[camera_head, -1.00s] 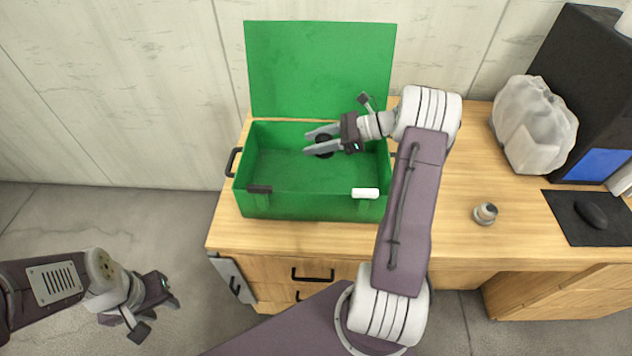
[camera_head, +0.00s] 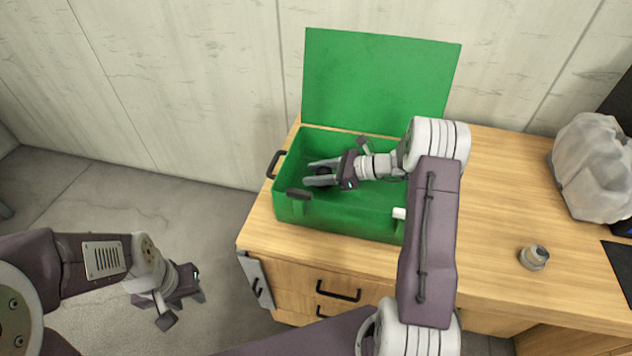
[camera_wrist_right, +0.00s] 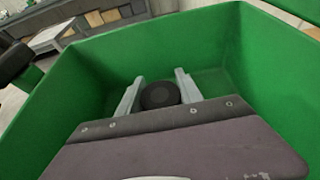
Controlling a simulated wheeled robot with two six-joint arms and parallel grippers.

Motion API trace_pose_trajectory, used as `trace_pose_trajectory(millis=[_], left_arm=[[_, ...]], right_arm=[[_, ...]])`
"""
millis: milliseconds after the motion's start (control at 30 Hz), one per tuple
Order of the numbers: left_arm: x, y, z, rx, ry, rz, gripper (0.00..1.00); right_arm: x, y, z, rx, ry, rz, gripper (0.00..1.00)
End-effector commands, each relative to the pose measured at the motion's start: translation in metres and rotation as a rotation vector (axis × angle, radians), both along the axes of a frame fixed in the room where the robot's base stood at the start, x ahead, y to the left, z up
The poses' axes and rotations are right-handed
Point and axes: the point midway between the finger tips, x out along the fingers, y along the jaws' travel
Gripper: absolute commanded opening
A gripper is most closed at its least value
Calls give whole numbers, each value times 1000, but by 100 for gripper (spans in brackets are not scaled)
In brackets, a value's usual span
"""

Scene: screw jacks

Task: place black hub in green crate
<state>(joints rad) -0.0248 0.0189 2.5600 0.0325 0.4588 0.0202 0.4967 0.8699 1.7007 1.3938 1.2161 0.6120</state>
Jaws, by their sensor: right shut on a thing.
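The green crate (camera_head: 340,217) stands on the wooden desk with its lid raised against the wall; its wall also shows in the right wrist view (camera_wrist_right: 75,95). My right gripper (camera_head: 308,173) is inside the crate, towards its left part. It is shut on the black hub (camera_head: 323,171), a dark round piece between its two fingers, clear in the right wrist view (camera_wrist_right: 160,95). Whether the hub touches the crate floor cannot be told. My left gripper (camera_head: 197,292) hangs over the floor left of the desk, away from the crate; its finger opening is unclear.
A small grey metal part (camera_head: 534,257) stands on the desk (camera_head: 490,215) right of my right arm. A crumpled translucent bag (camera_head: 590,165) and a black mat (camera_head: 620,268) are further right. The desk between crate and bag is mostly clear.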

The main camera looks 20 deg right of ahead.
Motion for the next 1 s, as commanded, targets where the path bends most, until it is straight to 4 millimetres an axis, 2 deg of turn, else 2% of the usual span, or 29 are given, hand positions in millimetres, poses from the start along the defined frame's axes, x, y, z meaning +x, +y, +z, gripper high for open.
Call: trace_pose_trajectory(millis=[100, 167, 500, 533, 600, 933, 1000], left_arm=[[0, 0, -7, 0, 0, 0, 36], [0, 0, -8, 0, 0, 0, 36], [0, 0, -10, 0, 0, 0, 36], [0, 0, -9, 0, 0, 0, 36], [0, 0, -9, 0, 0, 0, 36], [0, 0, -5, 0, 0, 0, 36], [0, 0, -5, 0, 0, 0, 36]], right_arm=[[0, 0, -24, 3, 3, -1, 0], [0, 0, -31, 3, 2, 0, 0], [0, 0, -35, 2, 1, 1, 0], [-1, 0, -34, 1, 1, 1, 51], [-1, 0, -34, 1, 1, 1, 64], [-1, -1, -29, 0, 1, 0, 64], [-5, -10, -26, 0, 0, -4, 64]])
